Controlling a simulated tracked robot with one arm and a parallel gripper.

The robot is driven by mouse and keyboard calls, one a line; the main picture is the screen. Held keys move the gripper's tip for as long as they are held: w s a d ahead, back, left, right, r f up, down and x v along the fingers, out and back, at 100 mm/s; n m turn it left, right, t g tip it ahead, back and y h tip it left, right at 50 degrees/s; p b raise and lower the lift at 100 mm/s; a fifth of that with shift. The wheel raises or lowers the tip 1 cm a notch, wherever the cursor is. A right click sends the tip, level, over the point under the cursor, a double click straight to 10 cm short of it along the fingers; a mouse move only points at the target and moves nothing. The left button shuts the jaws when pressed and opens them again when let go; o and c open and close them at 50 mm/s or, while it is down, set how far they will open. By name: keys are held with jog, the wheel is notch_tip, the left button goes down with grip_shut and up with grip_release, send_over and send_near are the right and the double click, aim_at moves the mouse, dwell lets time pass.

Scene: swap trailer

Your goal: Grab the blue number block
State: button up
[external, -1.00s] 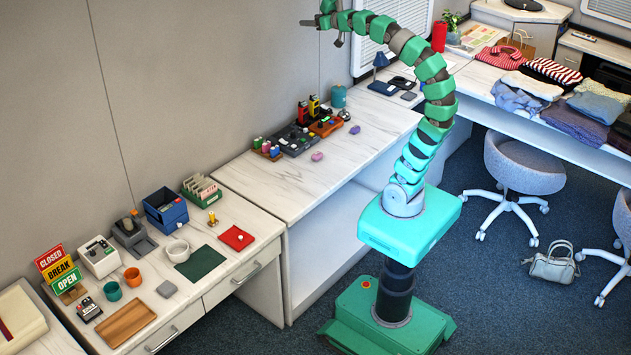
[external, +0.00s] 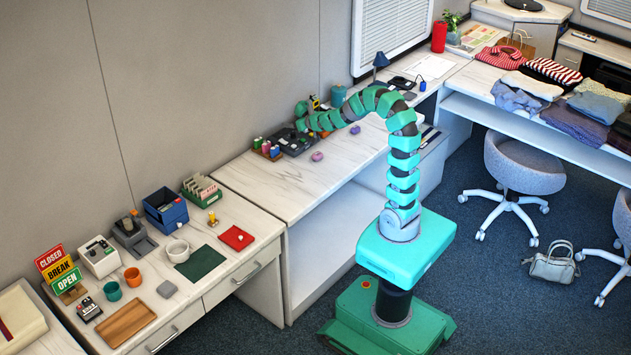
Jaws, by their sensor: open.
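A small blue block (external: 275,151), too small to show any number, stands at the right end of a row on the long white counter. A pink block (external: 265,146) and a green block (external: 257,142) stand beside it to the left. My gripper (external: 300,126) is open, low over the black tray area, to the right of and behind the blue block. It is apart from the block in the picture. Its fingers are small and hard to make out against the dark items.
A black tray (external: 292,143) lies right beside the blocks. A purple piece (external: 317,156) and another (external: 355,129) lie on the counter. A teal canister (external: 338,96) stands behind my arm. The counter's front left is clear. A lower desk (external: 215,285) holds several items.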

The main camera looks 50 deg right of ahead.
jog(key=b, duration=0.2)
send_near(276, 148)
jog(key=s+d, duration=0.1)
jog(key=s, duration=0.2)
jog(key=w+p, duration=0.2)
jog(key=p, duration=0.2)
jog(key=shift+w+r, duration=0.1)
jog(key=shift+w, duration=0.05)
jog(key=x, duration=0.4)
jog(key=shift+w+f, duration=0.25)
jog(key=shift+f, duration=0.1)
jog(key=shift+a+r+b+x, duration=0.15)
jog(key=shift+b+x, duration=0.15)
jog(key=shift+x, duration=0.8)
jog(key=shift+a+b+x, duration=0.2)
jog(key=shift+b+x, duration=0.05)
jog(key=shift+x, duration=0.85)
jog(key=shift+a+r+b+x, duration=0.15)
jog(key=shift+b+x, duration=0.15)
jog(key=shift+x, duration=0.75)
jog(key=c, duration=1.1)
